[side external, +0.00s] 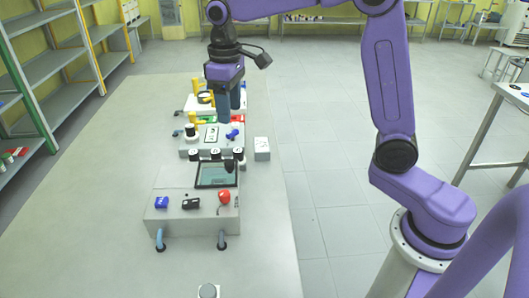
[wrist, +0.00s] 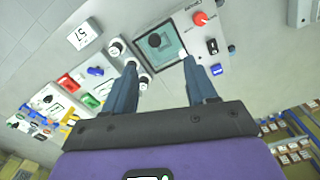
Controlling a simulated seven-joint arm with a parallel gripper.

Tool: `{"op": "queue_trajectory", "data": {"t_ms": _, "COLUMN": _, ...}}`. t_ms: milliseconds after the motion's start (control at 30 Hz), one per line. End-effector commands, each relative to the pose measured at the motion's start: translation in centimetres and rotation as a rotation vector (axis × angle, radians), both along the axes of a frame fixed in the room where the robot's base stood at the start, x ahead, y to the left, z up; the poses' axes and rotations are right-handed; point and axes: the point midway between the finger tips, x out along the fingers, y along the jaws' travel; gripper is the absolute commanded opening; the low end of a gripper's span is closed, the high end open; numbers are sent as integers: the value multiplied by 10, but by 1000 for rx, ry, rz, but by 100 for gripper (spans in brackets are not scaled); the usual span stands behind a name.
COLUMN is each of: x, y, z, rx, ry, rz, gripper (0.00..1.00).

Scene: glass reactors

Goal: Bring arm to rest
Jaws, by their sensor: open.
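My gripper (side external: 229,105) points down over the far part of the bench, above the row of devices in the side view. In the wrist view its two dark fingers (wrist: 160,64) stand apart with nothing held between them. The purple arm is raised and bent. Past the fingers, the wrist view shows a control box with a dark screen (wrist: 160,45) and a red knob (wrist: 200,18). Whether the fingertips touch any device cannot be told.
The near control box (side external: 185,222) sits on the long grey bench (side external: 100,190), with its screen (side external: 216,174) and red knob (side external: 224,197). A small white box (side external: 262,149) stands to its right. Shelves (side external: 62,75) line the left. The bench's left side is clear.

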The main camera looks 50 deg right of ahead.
Motion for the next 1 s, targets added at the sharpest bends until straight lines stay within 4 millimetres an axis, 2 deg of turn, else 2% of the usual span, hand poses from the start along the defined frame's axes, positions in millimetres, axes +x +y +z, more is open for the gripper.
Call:
{"op": "queue_trajectory", "data": {"t_ms": 233, "x": -69, "y": 13, "z": -10, "rx": 4, "ry": -6, "rz": 153, "gripper": 57}}
{"op": "queue_trajectory", "data": {"t_ms": 467, "x": -138, "y": 10, "z": -25, "rx": 8, "ry": -12, "rz": 294, "gripper": 57}}
{"op": "queue_trajectory", "data": {"t_ms": 800, "x": -240, "y": -18, "z": -52, "rx": 17, "ry": -18, "rz": 502, "gripper": 57}}
{"op": "queue_trajectory", "data": {"t_ms": 1000, "x": -285, "y": -40, "z": -68, "rx": 21, "ry": -20, "rz": 601, "gripper": 57}}
